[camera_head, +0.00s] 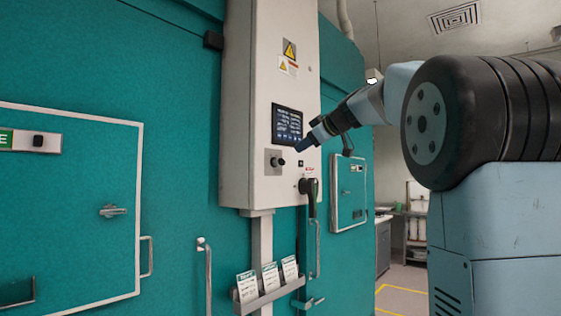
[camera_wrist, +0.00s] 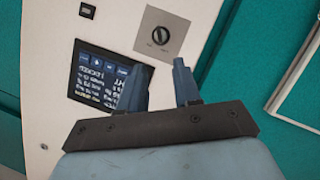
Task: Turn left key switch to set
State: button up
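The key switch (camera_head: 278,162) is a dark round knob on a small grey plate, below the screen on the white control cabinet. In the wrist view the key switch (camera_wrist: 161,36) shows a light slot line across its face, with small unreadable marks beside it. My gripper (camera_wrist: 160,66) is open and empty. Its two blue-grey fingers stand apart, pointing at the cabinet, with the switch just beyond the gap between their tips. In the head view my gripper (camera_head: 303,144) is in front of the screen's lower right corner, above and right of the switch.
A lit screen (camera_head: 287,124) sits above the switch. A small black square (camera_head: 302,163) and a large black rotary handle (camera_head: 310,190) are to its right and below. A rack of cards (camera_head: 268,290) hangs under the cabinet. Teal chamber walls (camera_head: 180,120) stand around it.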

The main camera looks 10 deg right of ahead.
aim_at(281, 159)
jog(key=x, duration=1.2)
jog(key=shift+w+a+f, duration=0.2)
jog(key=shift+w+a, duration=0.05)
jog(key=shift+c, duration=0.4)
grip_shut()
